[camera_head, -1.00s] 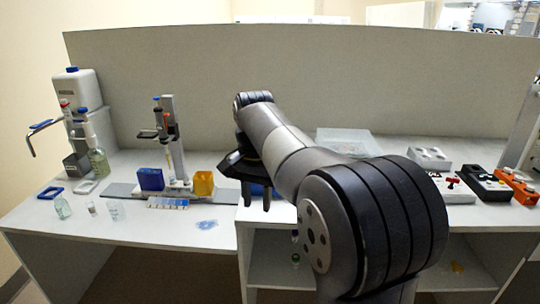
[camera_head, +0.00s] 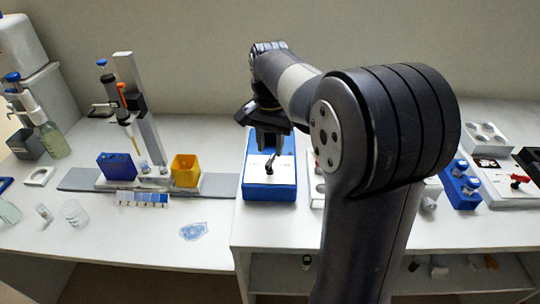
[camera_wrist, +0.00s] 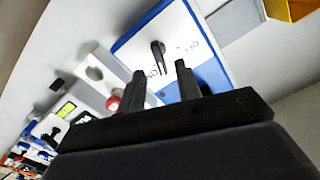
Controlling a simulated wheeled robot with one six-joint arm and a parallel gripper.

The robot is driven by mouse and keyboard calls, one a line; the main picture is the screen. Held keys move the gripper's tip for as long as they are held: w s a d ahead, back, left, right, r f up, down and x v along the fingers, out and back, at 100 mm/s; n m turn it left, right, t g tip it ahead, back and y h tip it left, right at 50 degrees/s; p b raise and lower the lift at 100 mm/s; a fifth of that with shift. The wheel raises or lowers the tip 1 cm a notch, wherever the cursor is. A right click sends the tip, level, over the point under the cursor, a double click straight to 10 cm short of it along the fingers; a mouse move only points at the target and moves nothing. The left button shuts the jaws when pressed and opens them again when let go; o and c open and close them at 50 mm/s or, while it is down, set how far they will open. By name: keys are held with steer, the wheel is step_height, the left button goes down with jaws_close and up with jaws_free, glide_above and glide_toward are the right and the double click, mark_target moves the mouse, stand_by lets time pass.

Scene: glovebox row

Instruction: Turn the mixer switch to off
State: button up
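A blue box with a white top (camera_head: 270,192) stands at the front of the right-hand counter, and it also shows in the wrist view (camera_wrist: 212,72). A black lever switch (camera_head: 270,166) sits on its top, and it shows in the wrist view (camera_wrist: 158,54) with small marks beside it. No label says mixer. My gripper (camera_head: 268,148) is over the box, close to the lever. In the wrist view my gripper (camera_wrist: 162,72) is open, with the lever seen beyond the gap between its fingers. I cannot tell whether the fingers touch the lever.
Left of the box are a yellow bin (camera_head: 186,170), a blue bin (camera_head: 117,166) and a stand with a pipette (camera_head: 130,100). Right are a blue rack with bottles (camera_head: 460,190) and a device with a red switch (camera_head: 518,182). My arm hides part of the counter.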

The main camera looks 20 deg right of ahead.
mark_target(270, 160)
steer(key=shift+f, duration=1.85)
steer(key=shift+c, duration=0.5)
jaws_close()
